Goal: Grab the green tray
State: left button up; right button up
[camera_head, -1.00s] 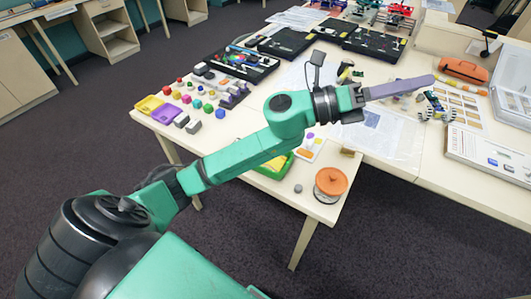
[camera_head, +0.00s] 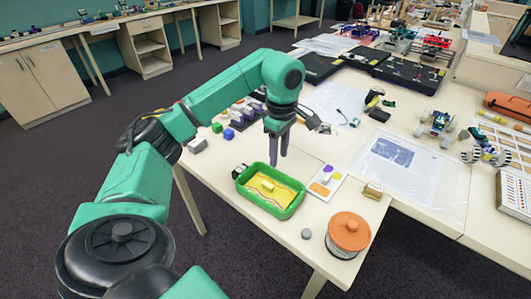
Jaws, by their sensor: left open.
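The green tray (camera_head: 262,201) stands near the front of the table, left of centre in the head view. It holds a yellow layer with wavy lines and a small yellow block (camera_head: 267,185). My left gripper (camera_head: 279,157) points down just behind the tray's far rim in the picture, apart from the yellow block. Its two grey fingers are open with nothing seen between them. The tray shows almost whole. My right gripper is not in view.
A lidded orange pot (camera_head: 348,233) and a small grey piece (camera_head: 306,233) stand at the front right corner. A white card with coloured shapes (camera_head: 327,182) lies right of the tray. Several small coloured blocks (camera_head: 228,134) lie to its left.

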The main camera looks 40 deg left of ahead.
aim_at(275, 170)
pick_arm(q)
jog(key=f, duration=0.2)
jog(key=s+f+p, duration=0.1)
jog(key=f, duration=0.1)
jog(key=shift+a+f, duration=0.1)
jog(key=shift+a, duration=0.1)
jog(key=shift+w+f, duration=0.2)
jog(key=shift+f, duration=0.25)
grip_shut()
jog(key=shift+r, duration=0.1)
dwell(0.6)
